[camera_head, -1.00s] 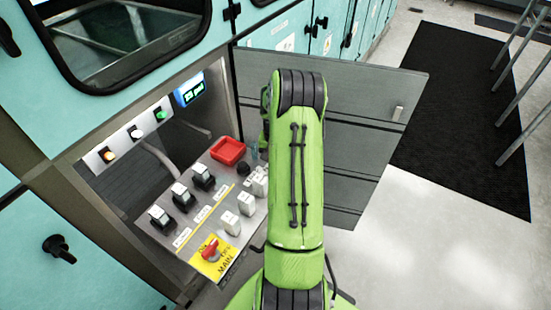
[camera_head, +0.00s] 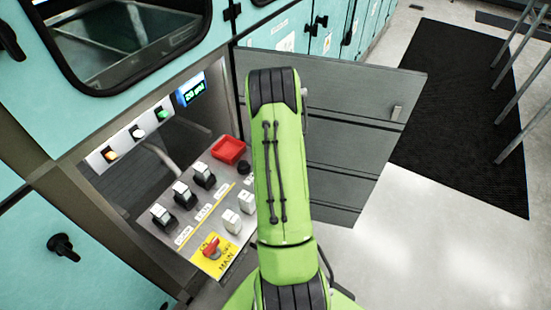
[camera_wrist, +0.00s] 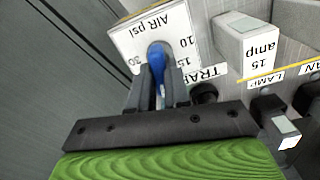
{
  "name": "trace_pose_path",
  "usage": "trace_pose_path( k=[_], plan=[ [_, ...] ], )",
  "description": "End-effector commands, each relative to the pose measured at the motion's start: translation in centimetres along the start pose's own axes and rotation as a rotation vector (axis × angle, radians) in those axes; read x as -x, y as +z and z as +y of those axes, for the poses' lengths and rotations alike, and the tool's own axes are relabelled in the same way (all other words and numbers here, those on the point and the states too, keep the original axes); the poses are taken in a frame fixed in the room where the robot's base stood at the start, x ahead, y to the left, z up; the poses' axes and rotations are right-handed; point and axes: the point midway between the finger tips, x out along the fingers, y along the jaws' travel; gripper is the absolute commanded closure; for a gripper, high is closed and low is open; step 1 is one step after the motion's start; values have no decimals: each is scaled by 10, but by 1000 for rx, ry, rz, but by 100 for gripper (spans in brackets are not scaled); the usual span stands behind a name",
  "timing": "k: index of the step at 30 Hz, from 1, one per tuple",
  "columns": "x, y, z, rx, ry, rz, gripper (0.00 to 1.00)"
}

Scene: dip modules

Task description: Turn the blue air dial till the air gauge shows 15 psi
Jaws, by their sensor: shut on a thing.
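The blue air dial (camera_wrist: 156,62) shows in the wrist view on a white plate (camera_wrist: 122,38) marked "AIR psi", with 10 and 30 readable on it. My gripper (camera_wrist: 160,80) is shut on the dial, one dark finger on each side. The fingers hide part of the dial and of the scale. In the head view my arm hides the dial and my fingers.
Beside the dial are a dark round knob (camera_wrist: 204,92) and a white breaker block (camera_wrist: 246,42) marked "15 amp".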

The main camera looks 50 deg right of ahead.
Motion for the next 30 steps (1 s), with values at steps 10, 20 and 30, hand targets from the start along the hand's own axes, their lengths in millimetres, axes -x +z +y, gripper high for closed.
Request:
trace_pose_path(
  k=[10, 20, 30],
  plan=[
    [0, -1, 0, 328, 1, 0, 100],
    [0, 0, 0, 633, 2, 0, 100],
    [0, 0, 0, 867, 2, 0, 100]
  ],
)
